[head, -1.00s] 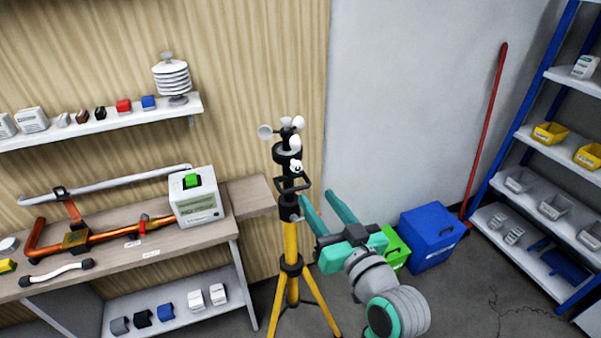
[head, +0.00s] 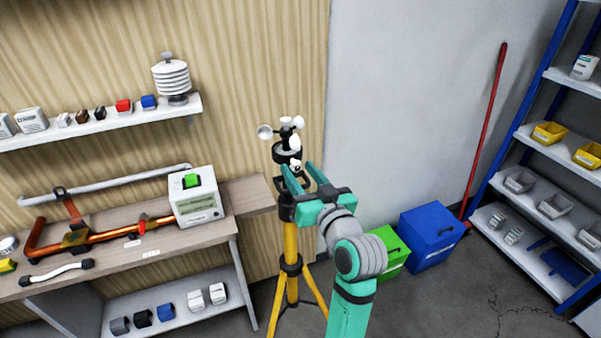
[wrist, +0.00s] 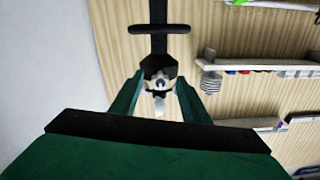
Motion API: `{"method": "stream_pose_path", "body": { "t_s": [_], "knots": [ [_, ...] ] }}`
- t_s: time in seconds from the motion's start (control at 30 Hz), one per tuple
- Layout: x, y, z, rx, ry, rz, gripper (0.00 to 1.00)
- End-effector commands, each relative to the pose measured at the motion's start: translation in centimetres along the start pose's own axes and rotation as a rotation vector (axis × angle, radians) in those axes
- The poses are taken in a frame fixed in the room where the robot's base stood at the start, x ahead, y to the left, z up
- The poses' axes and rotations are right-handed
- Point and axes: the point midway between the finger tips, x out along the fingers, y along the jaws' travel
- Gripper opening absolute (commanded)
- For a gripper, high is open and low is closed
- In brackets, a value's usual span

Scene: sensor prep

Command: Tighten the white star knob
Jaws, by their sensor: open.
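The white star knob (head: 296,164) is on the dark head of the yellow tripod (head: 290,240), just below the anemometer (head: 289,135) with its white cups. My gripper (head: 297,169) is open, its two teal fingers pointing up at the tripod head with the knob in line between their tips. In the wrist view, which appears upside down, my gripper (wrist: 158,92) has a finger on each side of the small white parts near the knob. Knob and cups overlap there, and I cannot tell whether either finger touches the knob.
A wooden bench (head: 250,195) at left holds a white box (head: 197,208) with a green top and orange pipework. A wall shelf (head: 100,125) hangs above it. Green (head: 390,250) and blue (head: 432,235) bins stand behind my arm.

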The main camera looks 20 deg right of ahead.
Motion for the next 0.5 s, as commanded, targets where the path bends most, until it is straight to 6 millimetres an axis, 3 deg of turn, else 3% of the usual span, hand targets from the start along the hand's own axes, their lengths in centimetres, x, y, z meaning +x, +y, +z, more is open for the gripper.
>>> {"method": "stream_pose_path", "body": {
  "t_s": [0.23,0.4,0.5],
  "knots": [
    [0.05,-0.02,0.01,0.0,0.0,0.0,0.39],
    [0.04,-0.02,0.01,0.0,0.0,0.0,0.0],
    [0.04,-0.02,0.01,0.001,0.0,-0.001,0.01]
  ]
}}
